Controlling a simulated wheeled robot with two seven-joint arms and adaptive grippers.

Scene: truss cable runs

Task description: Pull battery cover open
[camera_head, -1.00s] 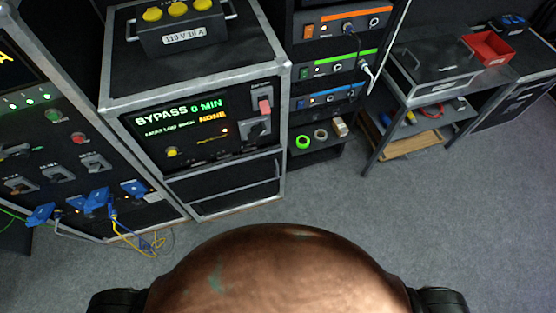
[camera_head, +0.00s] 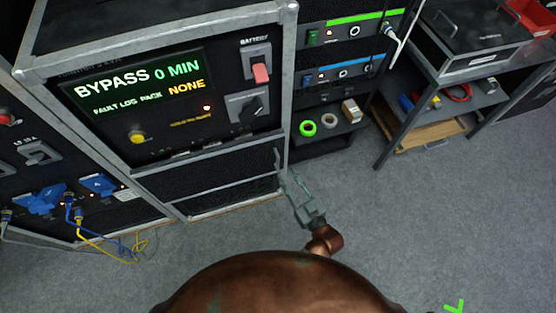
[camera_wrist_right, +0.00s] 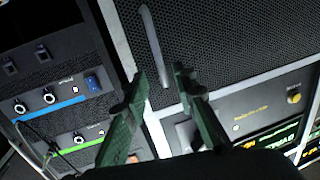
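The battery cover (camera_head: 215,168) is a black mesh panel low on the grey-edged power cabinet, below its lit screen, and it looks closed. It also shows in the right wrist view (camera_wrist_right: 225,35). Its handle (camera_wrist_right: 152,42) is a slim grey bar near the panel's edge, seen in the head view (camera_head: 277,158) at the cover's right side. My right gripper (camera_head: 287,178) is just in front of the handle. In the wrist view its two green-grey fingers (camera_wrist_right: 161,82) are apart, with the handle's near end appearing between the tips. Contact cannot be told. My left gripper is out of view.
A battery switch with a red lever (camera_head: 261,73) sits above the cover. A rack with a low shelf (camera_head: 330,138) stands to the right, then a metal table (camera_head: 440,70). Blue plugs and cables (camera_head: 70,205) hang at the left. The carpet (camera_head: 400,220) in front is clear.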

